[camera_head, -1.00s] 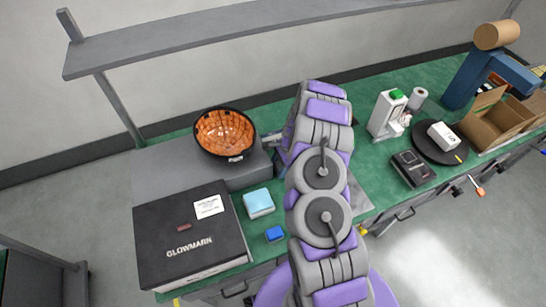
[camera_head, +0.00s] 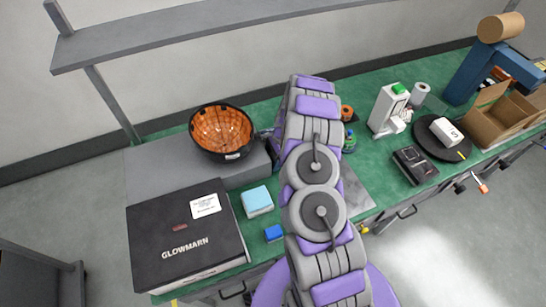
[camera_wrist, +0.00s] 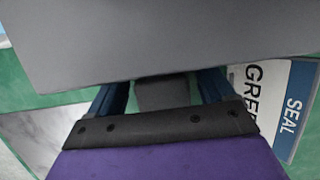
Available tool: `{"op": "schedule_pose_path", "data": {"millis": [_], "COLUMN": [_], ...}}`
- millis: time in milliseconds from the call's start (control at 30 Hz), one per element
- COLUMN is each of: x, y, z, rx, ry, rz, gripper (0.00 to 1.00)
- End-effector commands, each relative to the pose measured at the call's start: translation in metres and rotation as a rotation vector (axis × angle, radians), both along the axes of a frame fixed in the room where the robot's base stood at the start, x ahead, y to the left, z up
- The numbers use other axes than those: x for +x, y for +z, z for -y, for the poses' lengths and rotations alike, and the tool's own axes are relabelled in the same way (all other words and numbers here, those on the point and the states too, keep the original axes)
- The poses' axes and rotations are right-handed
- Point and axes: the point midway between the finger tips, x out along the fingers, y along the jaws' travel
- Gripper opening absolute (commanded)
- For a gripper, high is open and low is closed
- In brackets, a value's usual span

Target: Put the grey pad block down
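In the wrist view my gripper (camera_wrist: 162,98) has its two blue fingers on either side of a small grey block (camera_wrist: 162,92), which looks like the grey pad block. The fingers appear closed on its sides. Their tips and the block's far end are hidden behind a large grey surface (camera_wrist: 165,40), which seems to be the grey platform (camera_head: 245,173) seen in the head view. In the head view my gripper (camera_head: 267,138) is beside that platform's right end, mostly hidden by my arm; the block cannot be made out there.
A black bowl with an orange inside (camera_head: 221,128) stands on the platform. A black box (camera_head: 180,240), a light blue box (camera_head: 257,202) and a blue block (camera_head: 273,233) are in front.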

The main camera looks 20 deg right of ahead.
Motion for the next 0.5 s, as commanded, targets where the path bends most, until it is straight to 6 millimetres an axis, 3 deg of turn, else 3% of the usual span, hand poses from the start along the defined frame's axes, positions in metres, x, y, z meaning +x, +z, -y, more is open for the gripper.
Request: {"op": "schedule_pose_path", "data": {"millis": [333,500], "x": [0.000,0.001], "y": [0.001,0.012], "z": [0.003,0.006], "rx": [0.002,0.001], "ry": [-0.001,-0.001], "rz": [0.001,0.003], "gripper": [0.89,0.89]}}
